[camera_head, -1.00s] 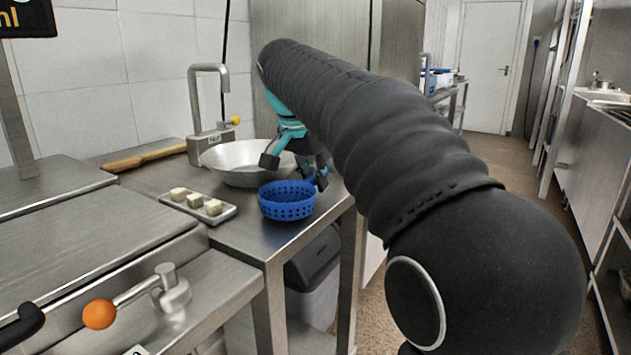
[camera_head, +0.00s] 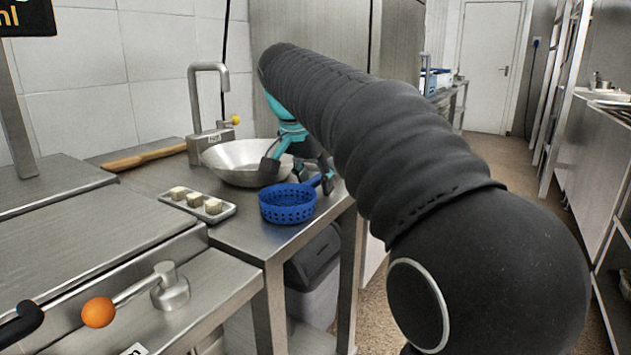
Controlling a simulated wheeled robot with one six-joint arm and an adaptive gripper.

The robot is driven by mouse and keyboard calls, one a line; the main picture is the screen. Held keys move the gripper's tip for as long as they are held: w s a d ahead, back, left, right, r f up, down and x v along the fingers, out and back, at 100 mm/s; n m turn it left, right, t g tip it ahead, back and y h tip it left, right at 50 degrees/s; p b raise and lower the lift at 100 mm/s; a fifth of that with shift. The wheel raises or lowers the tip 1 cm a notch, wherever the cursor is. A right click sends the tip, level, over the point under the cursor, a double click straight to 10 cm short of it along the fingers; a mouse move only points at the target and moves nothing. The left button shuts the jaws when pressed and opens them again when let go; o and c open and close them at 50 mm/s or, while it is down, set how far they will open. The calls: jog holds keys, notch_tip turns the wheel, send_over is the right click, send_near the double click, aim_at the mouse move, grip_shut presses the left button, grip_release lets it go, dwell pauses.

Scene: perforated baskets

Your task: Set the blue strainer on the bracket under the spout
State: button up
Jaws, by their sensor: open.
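The blue strainer (camera_head: 287,204) is a perforated round basket standing upright on the steel counter near its front right edge. Its short handle (camera_head: 316,181) points back and right. My gripper (camera_head: 297,173), teal with dark fingers, is open just behind the basket. Its right finger is close to the handle; I cannot tell whether they touch. The steel spout (camera_head: 209,68) curves over the back of the counter, above and left of a wide metal bowl (camera_head: 235,160). I cannot make out a bracket under the spout. My arm hides part of the area behind the gripper.
A small tray (camera_head: 226,213) with several pale cubes lies left of the strainer. A lever with an orange knob (camera_head: 98,313) stands at the front left. The counter (camera_head: 243,236) is clear in front of the strainer.

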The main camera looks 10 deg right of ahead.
jog(key=p+v, duration=0.3)
jog(key=v, duration=1)
jog(key=shift+s+a+r, duration=0.25)
jog(key=shift+s+r, duration=0.05)
jog(key=s+d+f+n+t+y, duration=0.1)
jog(key=s+d+f+n, duration=0.3)
jog(key=s+f, duration=0.6)
jog(key=shift+n+y, duration=0.3)
jog(key=shift+n, duration=0.2)
jog(key=shift+o, duration=0.6)
jog(key=s+f+n, duration=0.2)
jog(key=s+f, duration=0.4)
jog(key=f, duration=0.3)
jog(key=s+d+f+n+t+y, duration=0.1)
jog(key=s+f+n, duration=0.1)
jog(key=s+f, duration=0.5)
notch_tip(320, 180, down, 4)
jog(key=shift+s+r+y, duration=0.2)
jog(key=shift+s+y, duration=0.05)
jog(key=shift+y, duration=0.05)
jog(key=shift+c, duration=0.6)
jog(key=shift+d, duration=0.15)
